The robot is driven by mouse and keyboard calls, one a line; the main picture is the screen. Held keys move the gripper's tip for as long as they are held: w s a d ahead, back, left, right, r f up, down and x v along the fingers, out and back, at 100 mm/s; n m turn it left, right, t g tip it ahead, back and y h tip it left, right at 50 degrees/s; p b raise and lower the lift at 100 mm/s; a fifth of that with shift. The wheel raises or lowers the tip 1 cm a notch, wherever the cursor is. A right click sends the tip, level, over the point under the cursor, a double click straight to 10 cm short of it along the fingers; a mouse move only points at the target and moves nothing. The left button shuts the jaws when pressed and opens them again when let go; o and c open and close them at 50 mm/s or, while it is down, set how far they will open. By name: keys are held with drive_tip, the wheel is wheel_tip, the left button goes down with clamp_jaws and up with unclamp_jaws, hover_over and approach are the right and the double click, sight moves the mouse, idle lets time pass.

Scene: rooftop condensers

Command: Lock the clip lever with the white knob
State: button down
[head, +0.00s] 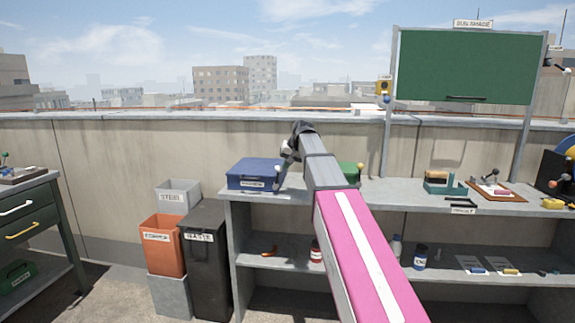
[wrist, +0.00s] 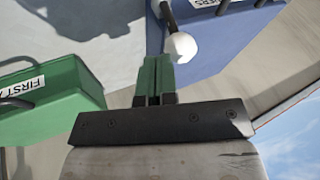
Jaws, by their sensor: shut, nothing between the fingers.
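The white knob (wrist: 180,47) sits on the end of a dark lever (wrist: 167,14) beside the blue box (wrist: 235,38). In the head view the knob (head: 277,168) shows at the right end of the blue box (head: 247,176) on the shelf. My gripper (wrist: 153,60) is shut and empty, its green fingers together. The fingertips are just beside the knob in the wrist view; I cannot tell whether they touch it. In the head view my gripper (head: 289,152) is above the box's right end. I cannot tell how the clip's catch stands.
A green first-aid box (wrist: 50,95) lies on the other side of my fingers; it is partly hidden behind my arm in the head view (head: 350,171). The grey shelf (head: 400,190) carries tools further right. Bins (head: 205,260) stand left of it, and a wall runs behind.

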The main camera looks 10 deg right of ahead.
drive_tip(key=shift+w+a+r+h, duration=0.2)
drive_tip(key=shift+a+h, duration=0.15)
drive_tip(key=shift+a, duration=0.25)
drive_tip(key=shift+w+a+r+h, duration=0.2)
drive_tip(key=shift+a+h, duration=0.15)
drive_tip(key=shift+a, duration=0.25)
drive_tip(key=shift+s, duration=0.1)
drive_tip(key=d+v, duration=0.1)
drive_tip(key=v, duration=1)
drive_tip(key=s+d+f+g, duration=0.1)
drive_tip(key=s+f, duration=0.1)
drive_tip(key=f, duration=0.7)
drive_tip(key=s+d+f, duration=0.1)
drive_tip(key=s+f, duration=0.2)
drive_tip(key=f, duration=0.6)
drive_tip(key=s+d+f+g+h, duration=0.1)
drive_tip(key=s+f, duration=1.1)
drive_tip(key=f, duration=0.4)
drive_tip(key=s+d+f+g+h, duration=0.1)
drive_tip(key=s+d+f+g, duration=0.1)
drive_tip(key=s+f, duration=1.1)
wheel_tip(320, 180, down, 3)
drive_tip(key=shift+f+n+h, duration=0.15)
drive_tip(key=shift+n+h, duration=0.15)
